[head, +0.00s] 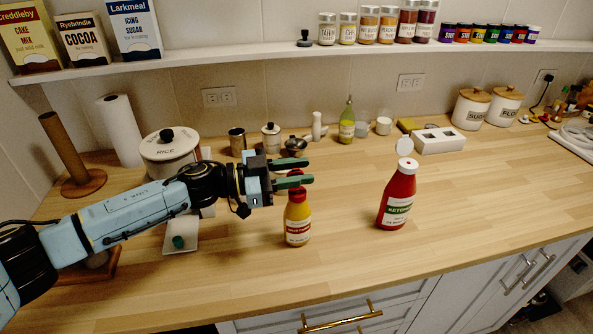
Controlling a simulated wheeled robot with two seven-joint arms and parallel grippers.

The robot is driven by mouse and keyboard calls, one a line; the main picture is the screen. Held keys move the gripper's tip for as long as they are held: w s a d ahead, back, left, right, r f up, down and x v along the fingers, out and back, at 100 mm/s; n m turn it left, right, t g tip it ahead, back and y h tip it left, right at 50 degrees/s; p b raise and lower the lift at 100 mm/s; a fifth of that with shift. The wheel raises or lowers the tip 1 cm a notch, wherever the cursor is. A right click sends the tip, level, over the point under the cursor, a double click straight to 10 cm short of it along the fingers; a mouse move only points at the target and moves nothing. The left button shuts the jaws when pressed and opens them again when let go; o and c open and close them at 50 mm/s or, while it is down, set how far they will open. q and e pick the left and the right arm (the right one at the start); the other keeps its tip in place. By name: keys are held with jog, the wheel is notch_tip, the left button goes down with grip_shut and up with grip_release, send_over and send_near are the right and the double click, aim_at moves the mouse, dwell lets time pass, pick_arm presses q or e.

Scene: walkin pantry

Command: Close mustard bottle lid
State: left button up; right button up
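The mustard bottle (297,228) is yellow with a red top and a red and white label. It stands upright on the wooden counter. My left gripper (306,181) reaches in from the left at the height of the bottle's top, its green fingers pointing right. My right gripper is out of view.
A red ketchup bottle (396,198) with its white lid (403,147) flipped up stands to the right.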

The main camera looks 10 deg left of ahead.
pick_arm(q)
grip_shut()
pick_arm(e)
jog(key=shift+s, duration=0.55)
pick_arm(q)
jog(key=shift+s, duration=0.1)
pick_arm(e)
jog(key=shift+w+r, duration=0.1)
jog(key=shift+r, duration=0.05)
pick_arm(q)
jog(key=shift+s+d+m+p, duration=0.15)
jog(key=shift+m+p, duration=0.3)
jog(key=shift+m, duration=0.35)
jog(key=shift+s+m, duration=0.2)
jog(key=shift+m, duration=0.5)
jog(key=shift+s+d+f+m+p, duration=0.1)
jog(key=shift+s+f+m+p, duration=0.15)
jog(key=shift+m, duration=0.7)
jog(key=shift+s+d+f+m+p, duration=0.1)
jog(key=shift+s+m+p, duration=0.1)
jog(key=shift+m, duration=0.75)
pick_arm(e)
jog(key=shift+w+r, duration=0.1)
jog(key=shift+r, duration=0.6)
